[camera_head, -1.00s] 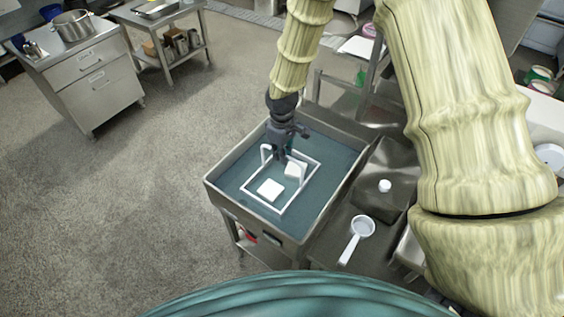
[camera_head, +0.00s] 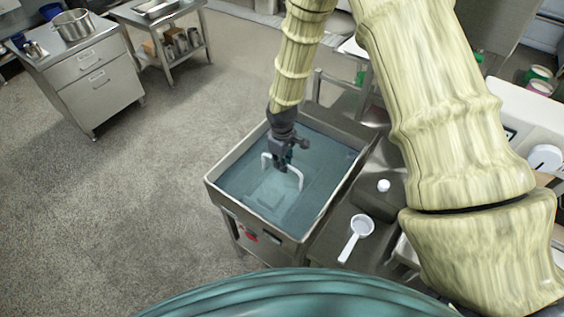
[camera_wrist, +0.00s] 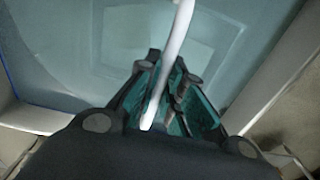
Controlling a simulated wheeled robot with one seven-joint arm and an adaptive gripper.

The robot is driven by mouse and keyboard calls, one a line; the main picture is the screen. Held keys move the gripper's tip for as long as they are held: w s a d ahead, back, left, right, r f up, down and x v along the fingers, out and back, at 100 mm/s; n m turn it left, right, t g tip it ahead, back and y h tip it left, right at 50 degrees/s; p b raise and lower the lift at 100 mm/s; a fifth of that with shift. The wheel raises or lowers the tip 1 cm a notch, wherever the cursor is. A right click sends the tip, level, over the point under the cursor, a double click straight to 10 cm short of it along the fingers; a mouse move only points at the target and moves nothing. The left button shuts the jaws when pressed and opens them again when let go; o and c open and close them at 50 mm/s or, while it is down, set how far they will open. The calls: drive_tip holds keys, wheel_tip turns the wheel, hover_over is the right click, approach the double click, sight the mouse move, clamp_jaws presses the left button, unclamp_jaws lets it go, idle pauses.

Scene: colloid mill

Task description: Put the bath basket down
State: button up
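The bath basket (camera_head: 268,172) shows as a white handle rising from the blue-green water of a steel-walled bath (camera_head: 223,208). Its lower frame and the pale blocks in it are under water and only faintly visible. My gripper (camera_head: 286,165) is just above the water, at the top bar of the handle. In the wrist view, the white handle (camera_wrist: 178,45) runs between the fingers of my gripper (camera_wrist: 170,72), which are close in on it. The contact on each side is partly hidden.
A white ladle-like scoop (camera_head: 357,236) and a small white knob-like item (camera_head: 383,186) lie to the right of the bath. A steel cabinet with a pot (camera_head: 72,25) stands far left. The floor left of the bath is clear.

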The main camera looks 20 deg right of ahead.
drive_tip(key=o, duration=0.4)
wheel_tip(320, 180, up, 12)
drive_tip(key=b, duration=0.2)
drive_tip(key=shift+r+b, duration=0.15)
drive_tip(key=shift+b, duration=0.15)
idle(0.3)
